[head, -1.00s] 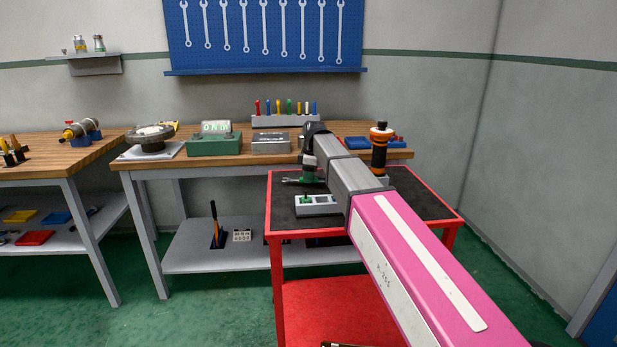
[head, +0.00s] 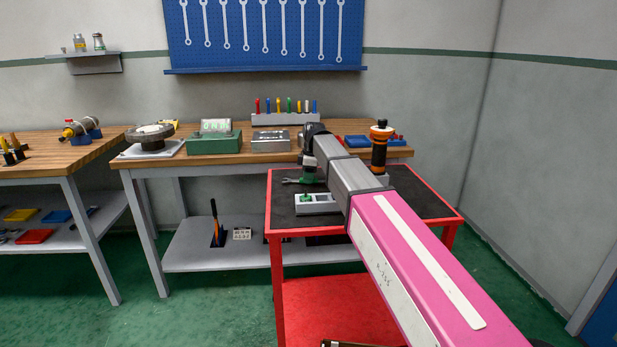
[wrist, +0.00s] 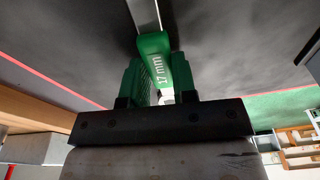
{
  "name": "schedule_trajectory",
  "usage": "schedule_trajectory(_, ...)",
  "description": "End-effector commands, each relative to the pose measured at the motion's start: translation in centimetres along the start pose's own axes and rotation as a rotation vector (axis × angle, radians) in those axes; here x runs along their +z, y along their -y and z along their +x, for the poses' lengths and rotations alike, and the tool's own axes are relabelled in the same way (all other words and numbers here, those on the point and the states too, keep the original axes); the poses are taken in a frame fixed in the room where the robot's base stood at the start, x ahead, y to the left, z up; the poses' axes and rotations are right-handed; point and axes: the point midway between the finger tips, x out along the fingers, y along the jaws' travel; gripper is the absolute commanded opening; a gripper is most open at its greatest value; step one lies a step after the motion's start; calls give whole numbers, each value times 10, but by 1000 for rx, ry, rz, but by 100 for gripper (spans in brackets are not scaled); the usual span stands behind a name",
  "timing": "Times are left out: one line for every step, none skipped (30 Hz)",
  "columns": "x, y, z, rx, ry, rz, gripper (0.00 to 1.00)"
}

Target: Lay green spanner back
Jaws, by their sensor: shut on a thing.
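The green spanner has a green grip marked "17 mm" (wrist: 155,62) and a bare metal shank running up out of the wrist view. In the head view its open metal end (head: 289,181) points left over the black top of the red cart (head: 430,208). My gripper (wrist: 158,92) is shut on the green grip, with a finger on each side. In the head view my gripper (head: 308,177) is low over the cart's back left part, partly hidden by my arm. I cannot tell whether the spanner touches the mat.
A pale grey holder (head: 318,206) with a green piece in it sits on the cart in front of my gripper. An orange and black tool (head: 379,150) stands at the cart's back right. The wooden bench (head: 235,157) with several devices lies behind. The cart's front right is bare.

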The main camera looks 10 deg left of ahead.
Motion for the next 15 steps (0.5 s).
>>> schedule_trajectory(0,0,1,0,0,0,0)
schedule_trajectory(0,0,1,0,0,0,0)
schedule_trajectory(0,0,2,0,0,0,0)
schedule_trajectory(0,0,2,0,0,0,0)
schedule_trajectory(0,0,2,0,0,0,0)
schedule_trajectory(0,0,3,0,0,0,0)
schedule_trajectory(0,0,3,0,0,0,0)
schedule_trajectory(0,0,3,0,0,0,0)
schedule_trajectory(0,0,4,0,0,0,0)
schedule_trajectory(0,0,4,0,0,0,0)
schedule_trajectory(0,0,4,0,0,0,0)
schedule_trajectory(0,0,4,0,0,0,0)
schedule_trajectory(0,0,4,0,0,0,0)
schedule_trajectory(0,0,4,0,0,0,0)
schedule_trajectory(0,0,4,0,0,0,0)
